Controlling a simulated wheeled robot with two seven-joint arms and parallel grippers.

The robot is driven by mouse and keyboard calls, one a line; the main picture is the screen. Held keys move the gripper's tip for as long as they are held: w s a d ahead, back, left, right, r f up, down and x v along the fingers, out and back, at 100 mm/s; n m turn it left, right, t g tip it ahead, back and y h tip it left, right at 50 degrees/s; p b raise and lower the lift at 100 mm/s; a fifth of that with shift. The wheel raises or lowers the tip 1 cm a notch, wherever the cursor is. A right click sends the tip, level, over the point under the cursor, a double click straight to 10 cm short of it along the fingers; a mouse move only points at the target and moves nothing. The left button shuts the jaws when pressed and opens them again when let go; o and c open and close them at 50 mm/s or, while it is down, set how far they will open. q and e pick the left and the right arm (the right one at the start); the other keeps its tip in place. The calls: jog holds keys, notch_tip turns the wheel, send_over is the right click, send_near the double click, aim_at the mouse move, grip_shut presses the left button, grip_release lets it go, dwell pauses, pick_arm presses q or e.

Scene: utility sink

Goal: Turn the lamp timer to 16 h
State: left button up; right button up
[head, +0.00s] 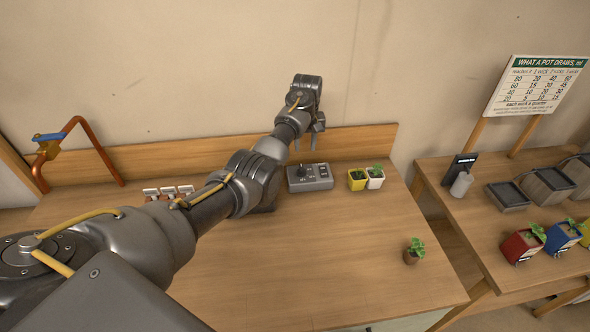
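A grey box with a dark round knob on top and small markings, which looks like the lamp timer (310,178), sits on the wooden bench near its back board. The knob's setting is too small to read. My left arm reaches across from the lower left. My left gripper (307,145) points down above and behind the box, near the back board, and does not appear to touch the knob. Its two fingers look apart with nothing between them. My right gripper is not in view.
Yellow and white plant pots (366,179) stand right of the box. A brown pot (413,251) is near the bench's right edge. Small white-topped items (168,192) and a copper pipe (84,135) are left. A second table (500,222) holds trays, pots and a sign (537,85).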

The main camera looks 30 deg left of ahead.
aim_at(301, 167)
pick_arm(q)
jog(key=f, duration=0.5)
jog(key=a+f+p, duration=0.1)
jog(key=f, duration=0.2)
jog(key=shift+s+f, duration=0.1)
jog(key=shift+s, duration=0.1)
jog(key=shift+f, duration=0.75)
jog(key=shift+c, duration=0.2)
grip_shut()
